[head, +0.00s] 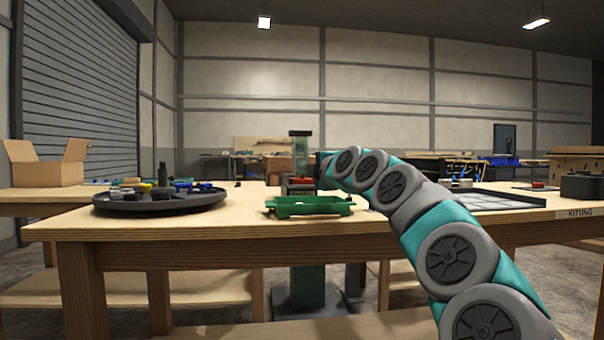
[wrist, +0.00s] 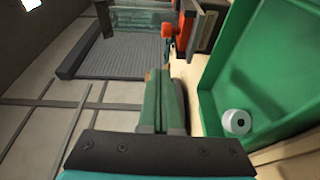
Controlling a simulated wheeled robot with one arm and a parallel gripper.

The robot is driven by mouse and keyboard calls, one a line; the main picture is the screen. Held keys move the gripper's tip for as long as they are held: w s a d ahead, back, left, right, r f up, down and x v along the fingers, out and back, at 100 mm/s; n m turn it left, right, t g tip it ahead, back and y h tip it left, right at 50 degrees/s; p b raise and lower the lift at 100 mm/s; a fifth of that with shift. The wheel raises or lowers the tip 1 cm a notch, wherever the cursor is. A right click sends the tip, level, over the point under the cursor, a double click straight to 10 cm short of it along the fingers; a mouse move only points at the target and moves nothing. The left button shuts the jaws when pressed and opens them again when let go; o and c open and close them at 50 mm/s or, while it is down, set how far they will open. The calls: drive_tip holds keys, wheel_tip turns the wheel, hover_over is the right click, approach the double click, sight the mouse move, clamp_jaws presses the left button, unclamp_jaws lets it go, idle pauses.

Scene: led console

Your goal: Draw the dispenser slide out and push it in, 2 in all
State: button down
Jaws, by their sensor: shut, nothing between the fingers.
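The dispenser (head: 300,150) stands behind the green tray in the head view, with an upright clear tube and a red part (head: 300,181) low on it. In the wrist view a red-orange handle (wrist: 183,32) shows at the top, on a dark block of the dispenser (wrist: 207,25). My gripper (wrist: 163,75) is shut and empty, its green fingers pointing up the picture toward the handle, with a small apparent gap. I cannot tell how far out the slide is. In the head view my arm hides the gripper.
The green tray (head: 308,206) sits in front of the dispenser; in the wrist view it holds a small grey-white cylinder (wrist: 237,121). A round dark tray (head: 160,202) with several coloured parts is at left. A flat dark-rimmed tray (head: 495,201) lies at right.

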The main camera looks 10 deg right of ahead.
drive_tip(key=v, duration=0.6)
drive_tip(key=shift+s, duration=0.2)
idle(0.4)
